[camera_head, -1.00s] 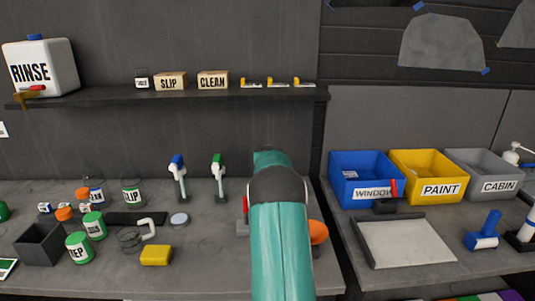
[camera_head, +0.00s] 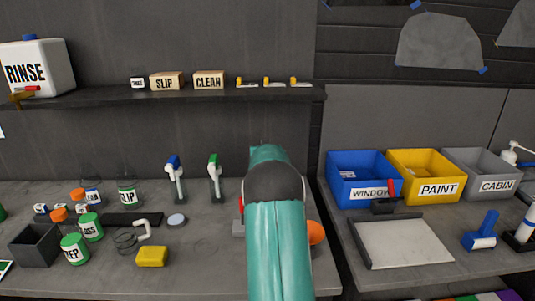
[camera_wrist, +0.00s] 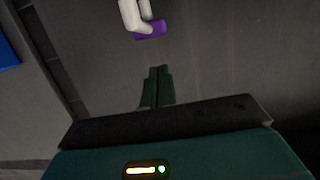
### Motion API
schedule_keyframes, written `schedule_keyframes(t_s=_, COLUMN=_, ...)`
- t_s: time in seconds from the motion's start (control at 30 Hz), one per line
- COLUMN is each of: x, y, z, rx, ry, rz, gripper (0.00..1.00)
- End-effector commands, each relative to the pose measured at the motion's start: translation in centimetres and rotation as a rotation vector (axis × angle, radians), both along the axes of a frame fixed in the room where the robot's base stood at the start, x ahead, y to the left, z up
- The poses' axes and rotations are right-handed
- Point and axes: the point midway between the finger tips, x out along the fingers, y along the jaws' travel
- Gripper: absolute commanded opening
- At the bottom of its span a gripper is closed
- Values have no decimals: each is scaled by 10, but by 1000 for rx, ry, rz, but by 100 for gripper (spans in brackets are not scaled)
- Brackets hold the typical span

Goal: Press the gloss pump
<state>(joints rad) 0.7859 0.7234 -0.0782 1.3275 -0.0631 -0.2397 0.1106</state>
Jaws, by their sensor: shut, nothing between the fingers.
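My gripper (camera_wrist: 157,73) is shut and empty. In the head view my teal arm hides it.
Blue (camera_head: 354,197), yellow (camera_head: 412,187) and grey (camera_head: 470,187) bins stand on the right bench, behind a shallow tray (camera_head: 403,243) and a blue roller (camera_head: 483,232). The left bench holds jars, two spray heads and a yellow sponge (camera_head: 151,257). A shelf (camera_head: 230,96) runs above.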

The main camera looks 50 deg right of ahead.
Motion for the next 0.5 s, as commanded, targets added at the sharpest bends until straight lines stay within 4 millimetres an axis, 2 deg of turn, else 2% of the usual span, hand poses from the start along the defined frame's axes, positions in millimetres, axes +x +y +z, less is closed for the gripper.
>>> schedule_keyframes(t_s=0.3, x=-38, y=45, z=14, rx=1, ry=0, rz=0, gripper=0)
schedule_keyframes(t_s=0.5, x=-54, y=64, z=19, rx=2, ry=1, rz=0, gripper=0)
